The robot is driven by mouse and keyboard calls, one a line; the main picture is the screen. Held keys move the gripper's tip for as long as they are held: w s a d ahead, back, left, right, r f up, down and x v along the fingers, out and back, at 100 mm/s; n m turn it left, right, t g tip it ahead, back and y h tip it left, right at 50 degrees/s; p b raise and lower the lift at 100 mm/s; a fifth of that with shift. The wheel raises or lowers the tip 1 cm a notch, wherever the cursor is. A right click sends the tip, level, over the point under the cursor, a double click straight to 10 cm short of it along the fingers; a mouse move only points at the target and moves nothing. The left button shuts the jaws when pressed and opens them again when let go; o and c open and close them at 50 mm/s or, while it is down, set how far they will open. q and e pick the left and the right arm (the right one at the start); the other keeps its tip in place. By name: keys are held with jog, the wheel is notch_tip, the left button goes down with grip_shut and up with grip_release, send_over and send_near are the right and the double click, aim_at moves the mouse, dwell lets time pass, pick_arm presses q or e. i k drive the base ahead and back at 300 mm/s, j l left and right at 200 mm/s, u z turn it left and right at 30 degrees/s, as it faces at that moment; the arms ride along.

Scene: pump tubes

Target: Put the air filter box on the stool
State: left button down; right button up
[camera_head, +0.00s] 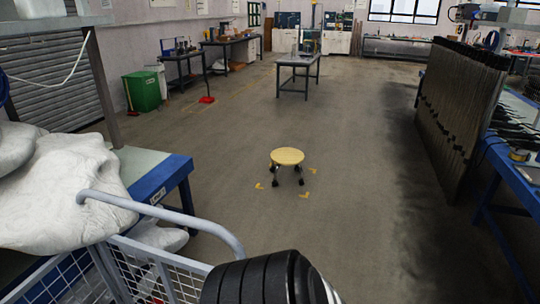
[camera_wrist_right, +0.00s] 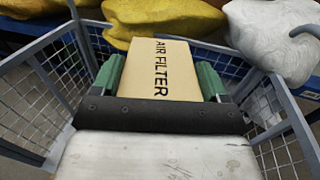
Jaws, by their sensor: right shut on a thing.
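The air filter box (camera_wrist_right: 158,68), tan with "AIR FILTER" in black letters, shows in the right wrist view. My right gripper (camera_wrist_right: 166,75) is shut on it, with a green finger pad on each side. The box is above or within a wire mesh cart; its exact height I cannot tell. The stool (camera_head: 287,157) has a round yellow seat and dark feet. It stands on the open floor in the middle of the head view, well away from the cart, and its seat is bare. Neither gripper shows in the head view, and my left gripper is not in view.
The mesh cart (camera_head: 150,268) with a grey handle stands at the lower left, by a blue-edged table (camera_head: 160,175). White sacks (camera_head: 60,190) and yellow sacks (camera_wrist_right: 180,20) lie beside it. Yellow corner marks surround the stool. Dark panels (camera_head: 455,110) stand at right. The central floor is clear.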

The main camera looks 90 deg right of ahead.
aim_at(288, 154)
jog(key=z, duration=1.8)
jog(key=l+z, duration=0.35)
jog(key=l, duration=0.15)
jog(key=i+l+z, duration=0.15)
jog(key=l+z, duration=0.15)
jog(key=l, duration=0.15)
jog(key=i+l+z, duration=0.15)
jog(key=l+z, duration=0.2)
jog(key=i+l, duration=0.3)
jog(key=i, duration=0.2)
jog(key=i+l, duration=0.25)
jog(key=i, duration=0.25)
jog(key=i+l+z, duration=0.1)
jog(key=i+l, duration=0.2)
jog(key=i, duration=0.2)
jog(key=i+j+u, duration=0.35)
jog(key=i, duration=0.35)
jog(key=i+u, duration=0.35)
jog(key=i, duration=0.35)
jog(key=i+l+u, duration=0.15)
jog(key=i+u, duration=0.2)
jog(key=i, duration=0.35)
